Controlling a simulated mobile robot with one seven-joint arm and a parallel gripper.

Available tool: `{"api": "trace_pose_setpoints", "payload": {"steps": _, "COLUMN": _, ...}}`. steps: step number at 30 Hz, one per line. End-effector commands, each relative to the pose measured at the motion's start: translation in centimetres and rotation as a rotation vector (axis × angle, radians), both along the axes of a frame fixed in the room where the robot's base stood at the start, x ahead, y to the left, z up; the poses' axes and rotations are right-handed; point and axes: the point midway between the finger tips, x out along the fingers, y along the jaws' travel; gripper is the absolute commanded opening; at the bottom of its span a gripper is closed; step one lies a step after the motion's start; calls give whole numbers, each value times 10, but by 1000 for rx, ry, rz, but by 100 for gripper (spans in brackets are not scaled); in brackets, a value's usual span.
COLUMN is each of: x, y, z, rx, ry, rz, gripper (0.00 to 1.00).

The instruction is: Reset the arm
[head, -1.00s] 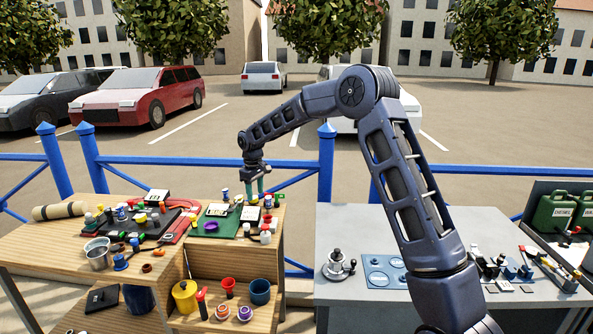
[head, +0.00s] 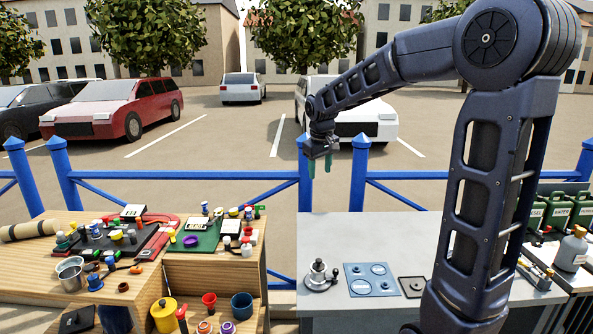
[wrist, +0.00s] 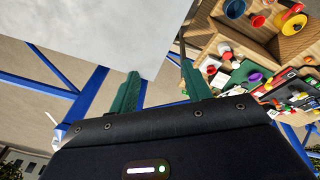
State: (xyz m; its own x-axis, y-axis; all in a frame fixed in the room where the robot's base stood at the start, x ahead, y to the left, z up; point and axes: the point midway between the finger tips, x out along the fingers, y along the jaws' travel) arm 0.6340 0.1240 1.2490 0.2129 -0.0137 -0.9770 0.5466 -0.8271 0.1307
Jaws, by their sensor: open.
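My gripper (head: 320,164) is open and empty, with two green fingers pointing down. In the head view it hangs in the air near the back left of the grey table (head: 420,240), at the height of the blue railing. The wrist view shows both green fingertips of my gripper (wrist: 158,82) spread apart with nothing between them. Past them lie the grey tabletop (wrist: 110,30) and the wooden bench. My arm rises from the lower right and bends at a high elbow.
The wooden bench (head: 215,268) at left holds a green mat (head: 196,236), a metal cup (head: 70,273) and several small coloured items. The grey table carries a blue plate (head: 371,281) and a metal fixture (head: 318,274). Blue railing (head: 200,174) runs behind; parked cars stand beyond.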

Motion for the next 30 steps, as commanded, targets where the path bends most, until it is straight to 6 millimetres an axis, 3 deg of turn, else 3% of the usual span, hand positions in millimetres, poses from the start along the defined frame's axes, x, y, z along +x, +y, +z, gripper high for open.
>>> {"api": "trace_pose_setpoints", "payload": {"steps": 6, "x": -48, "y": -60, "z": 15, "rx": 26, "ry": -40, "rz": -119, "gripper": 49}}
{"api": "trace_pose_setpoints", "payload": {"steps": 15, "x": -119, "y": -126, "z": 18, "rx": 72, "ry": -90, "rz": -278, "gripper": 49}}
{"api": "trace_pose_setpoints", "payload": {"steps": 24, "x": -192, "y": -175, "z": 3, "rx": 131, "ry": -143, "rz": -433, "gripper": 49}}
{"api": "trace_pose_setpoints", "payload": {"steps": 30, "x": -233, "y": -195, "z": -13, "rx": 169, "ry": -171, "rz": -519, "gripper": 49}}
